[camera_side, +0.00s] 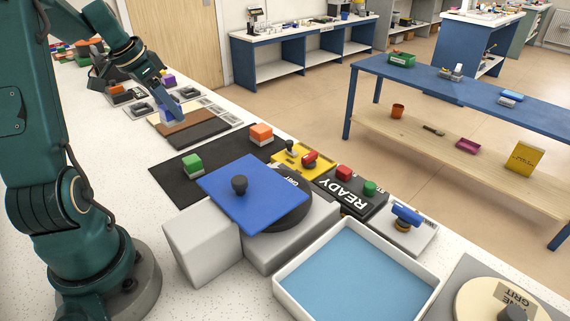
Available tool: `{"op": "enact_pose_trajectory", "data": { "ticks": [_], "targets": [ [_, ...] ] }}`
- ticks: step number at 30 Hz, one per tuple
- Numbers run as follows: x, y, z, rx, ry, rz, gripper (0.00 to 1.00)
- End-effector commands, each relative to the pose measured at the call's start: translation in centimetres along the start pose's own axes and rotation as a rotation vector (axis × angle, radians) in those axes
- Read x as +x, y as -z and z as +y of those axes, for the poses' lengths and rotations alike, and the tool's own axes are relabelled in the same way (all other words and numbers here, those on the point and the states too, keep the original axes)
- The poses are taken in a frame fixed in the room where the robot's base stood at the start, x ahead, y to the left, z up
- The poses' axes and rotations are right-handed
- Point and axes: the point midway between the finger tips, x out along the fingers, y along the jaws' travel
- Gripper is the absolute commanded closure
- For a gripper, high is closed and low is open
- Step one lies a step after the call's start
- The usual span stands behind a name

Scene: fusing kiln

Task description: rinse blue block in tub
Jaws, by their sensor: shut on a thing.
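The blue block (170,108) is small in the side view, at the upper left, low over or touching a brown board (188,121); I cannot tell which. My gripper (162,95) is shut on it from above, and the fingers and arm hide part of the block. The tub (277,284) is a white-walled open tray with light blue water in it. It stands at the front middle, far from my gripper.
A blue plate with a dark knob (240,186) lies over a grit disc between my gripper and the tub. A green block (192,162) and an orange block (261,132) stand on a dark mat. A READY button box (352,194) is behind the tub.

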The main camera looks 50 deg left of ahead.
Motion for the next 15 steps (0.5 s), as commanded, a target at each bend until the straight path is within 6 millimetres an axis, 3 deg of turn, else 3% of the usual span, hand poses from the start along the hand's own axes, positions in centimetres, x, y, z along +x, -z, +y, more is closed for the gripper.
{"op": "enact_pose_trajectory", "data": {
  "ticks": [1,2,3,8,11,15],
  "targets": [
    [0.0,0.0,0.0,0.000,0.000,0.001,0.85],
    [0.0,0.0,0.0,0.000,0.000,0.001,0.96],
    [0.0,0.0,0.0,0.000,0.000,0.001,0.99],
    [0.0,0.8,0.3,0.025,-0.006,0.005,0.99],
    [0.6,2.5,2.0,0.094,-0.031,0.007,0.99],
    [1.8,5.5,6.3,0.244,-0.092,0.009,0.99]
  ]
}}
